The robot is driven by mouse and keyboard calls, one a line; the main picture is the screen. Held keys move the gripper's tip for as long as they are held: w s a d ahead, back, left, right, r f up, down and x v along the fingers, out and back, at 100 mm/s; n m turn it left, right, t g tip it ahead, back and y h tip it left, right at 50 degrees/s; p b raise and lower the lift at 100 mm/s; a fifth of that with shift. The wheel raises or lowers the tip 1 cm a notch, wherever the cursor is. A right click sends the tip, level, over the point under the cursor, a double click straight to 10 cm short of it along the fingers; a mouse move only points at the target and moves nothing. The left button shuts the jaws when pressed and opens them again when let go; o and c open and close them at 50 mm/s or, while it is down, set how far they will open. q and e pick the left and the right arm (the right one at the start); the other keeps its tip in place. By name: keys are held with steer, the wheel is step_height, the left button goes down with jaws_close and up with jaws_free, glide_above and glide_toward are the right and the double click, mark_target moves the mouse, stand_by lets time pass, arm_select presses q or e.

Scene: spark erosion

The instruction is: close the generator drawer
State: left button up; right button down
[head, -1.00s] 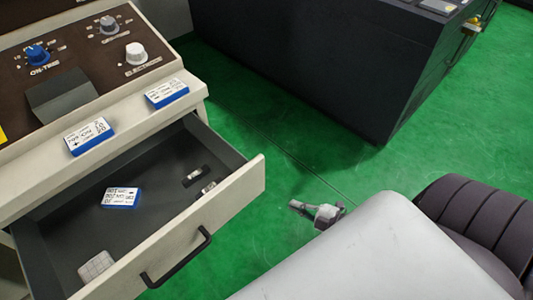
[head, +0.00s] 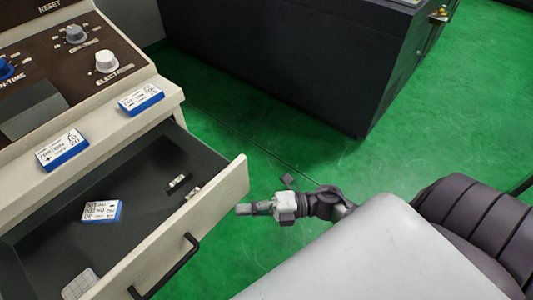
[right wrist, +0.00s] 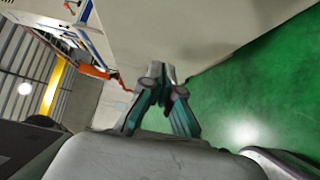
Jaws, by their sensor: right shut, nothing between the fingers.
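The generator drawer (head: 215,209) is pulled out of the beige cabinet, with its black handle (head: 170,268) on the front panel. Inside it lie a blue-and-white box (head: 101,211), small dark and light pieces, and a pale gridded block (head: 80,284). My right gripper (head: 241,209) is shut and empty, just outside the right end of the front panel. I cannot tell whether it touches the panel. In the right wrist view its fingertips (right wrist: 160,71) meet in front of a pale surface. My left gripper is out of view.
Two blue-edged boxes (head: 62,149) (head: 140,98) lie on the ledge above the drawer, below a control panel with knobs (head: 107,61). A large dark cabinet (head: 270,65) stands behind. Green floor (head: 400,130) is clear to the right.

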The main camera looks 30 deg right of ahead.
mark_target(221, 202)
steer(key=w, duration=0.3)
steer(key=shift+w+a, duration=0.15)
steer(key=shift+a, duration=0.15)
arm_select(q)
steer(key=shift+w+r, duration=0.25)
arm_select(e)
steer(key=shift+w, duration=0.1)
